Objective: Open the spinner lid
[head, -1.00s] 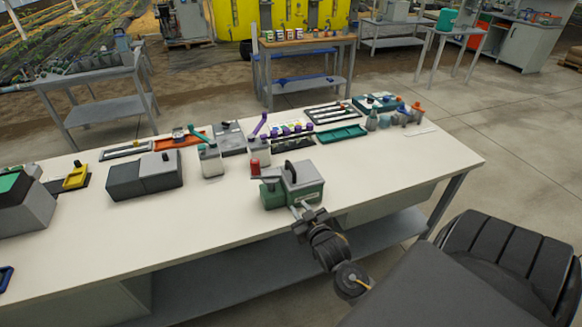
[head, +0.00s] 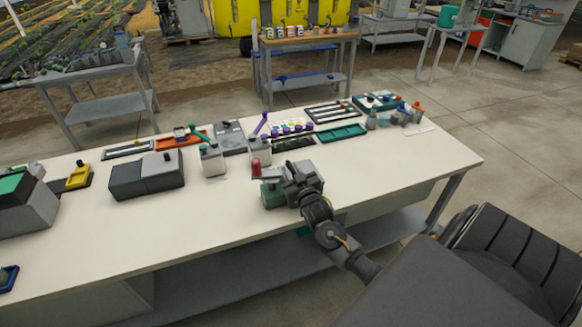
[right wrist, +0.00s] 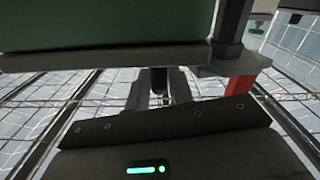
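The spinner is a green box with a grey lid, near the front edge of the white bench. In the head view its green body (head: 272,195) shows left of my right gripper, with a red knob (head: 256,167) beside it. My right gripper (head: 297,178) is over the lid and hides most of it and its black handle. In the right wrist view the green body (right wrist: 100,25) fills the top, and the two fingers (right wrist: 159,88) stand either side of a dark part. Whether they press on it is unclear. My left gripper is not in view.
On the white bench (head: 230,240), a grey box (head: 145,174) stands to the left. Two bottles with teal and purple levers, an orange tray (head: 180,140) and a green tray (head: 341,133) stand behind the spinner. The bench right of the spinner is mostly clear.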

